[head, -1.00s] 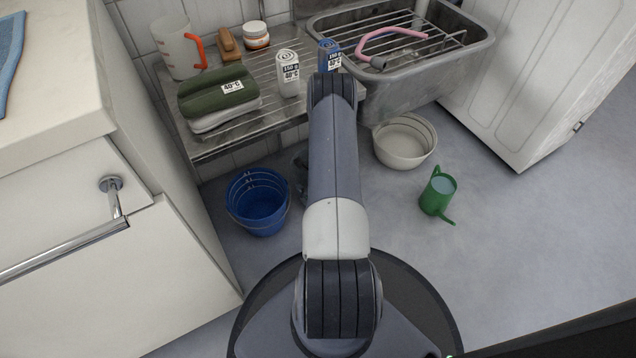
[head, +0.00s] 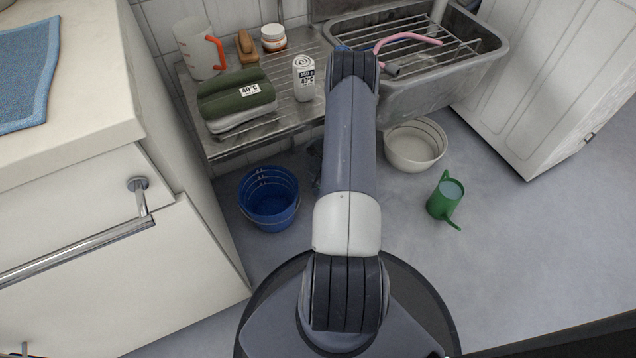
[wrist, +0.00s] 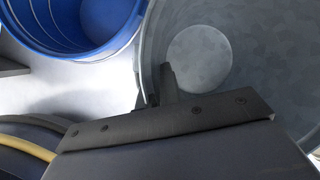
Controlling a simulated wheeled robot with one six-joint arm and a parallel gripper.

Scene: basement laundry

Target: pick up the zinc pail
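The zinc pail (wrist: 250,60) fills the right of the wrist view, a grey mottled vessel seen from above into its open mouth, with a round pale bottom. My gripper (wrist: 156,92) is at the pail's left wall, its dark fingers close together with the rim between them, one finger inside the pail. The fingers appear shut on that wall, though the outer one is mostly hidden. In the head view my arm hides the pail and the gripper.
A blue bucket (head: 268,200) stands on the floor left of my arm, close to the pail in the wrist view (wrist: 75,25). A cream basin (head: 415,147) and a green watering can (head: 444,197) stand to the right. A wire shelf (head: 235,140) and grey sink (head: 420,92) are behind.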

